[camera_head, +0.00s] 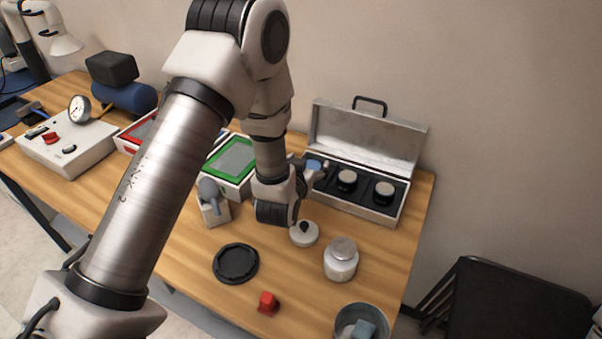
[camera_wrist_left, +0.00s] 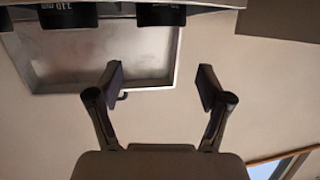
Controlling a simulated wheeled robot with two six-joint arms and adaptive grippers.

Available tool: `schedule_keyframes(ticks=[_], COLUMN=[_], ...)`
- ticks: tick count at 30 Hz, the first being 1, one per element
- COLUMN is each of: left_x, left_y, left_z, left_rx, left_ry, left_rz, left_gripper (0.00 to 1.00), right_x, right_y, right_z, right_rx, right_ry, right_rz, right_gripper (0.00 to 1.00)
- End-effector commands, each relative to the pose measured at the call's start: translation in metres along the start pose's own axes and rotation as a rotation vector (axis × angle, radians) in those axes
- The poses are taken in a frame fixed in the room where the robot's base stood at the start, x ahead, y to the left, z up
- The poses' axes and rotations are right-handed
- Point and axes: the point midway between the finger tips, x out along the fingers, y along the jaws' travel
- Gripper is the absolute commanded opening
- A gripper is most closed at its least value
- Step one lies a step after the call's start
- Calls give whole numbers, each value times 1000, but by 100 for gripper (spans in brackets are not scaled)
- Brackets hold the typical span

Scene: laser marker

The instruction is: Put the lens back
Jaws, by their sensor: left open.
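The open lens case (camera_head: 362,209) stands at the back right of the table, its lid raised against the wall side. Two black lenses with pale tops, one on the left (camera_head: 347,178) and one on the right (camera_head: 383,190), sit upright in its dark insert. The case's left end is partly hidden by my left gripper (camera_head: 318,167). In the left wrist view two dark lenses show at the top edge, one (camera_wrist_left: 68,14) lettered "110 mm". My left gripper (camera_wrist_left: 160,82) is open with nothing between its fingers. My right gripper is out of view.
A white disc with a black knob (camera_head: 304,234), a lidded jar (camera_head: 341,260), a black round dish (camera_head: 236,263), a red block (camera_head: 268,304) and a bowl (camera_head: 345,318) occupy the front. A green-rimmed tray (camera_head: 217,171) and grey-handled holder (camera_head: 215,212) stand left of my gripper.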

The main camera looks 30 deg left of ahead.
Motion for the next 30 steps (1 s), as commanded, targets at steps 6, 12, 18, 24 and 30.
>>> schedule_keyframes(ticks=[6, 12, 18, 24, 30], left_x=[-53, -71, -71, -71, -71], left_y=[0, 0, 0, 0, 0], left_z=[2, 0, 0, 0, 0], left_rx=[1, 0, -1, -1, -1], left_ry=[0, 1, 1, 1, 1], left_rz=[1, 0, 0, 0, 0], left_gripper=[79, 79, 79, 79, 79], right_x=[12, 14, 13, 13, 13], right_y=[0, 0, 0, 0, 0], right_z=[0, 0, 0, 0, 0], right_rx=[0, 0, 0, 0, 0], right_ry=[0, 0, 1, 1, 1], right_rz=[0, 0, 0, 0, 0], right_gripper=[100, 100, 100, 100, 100])
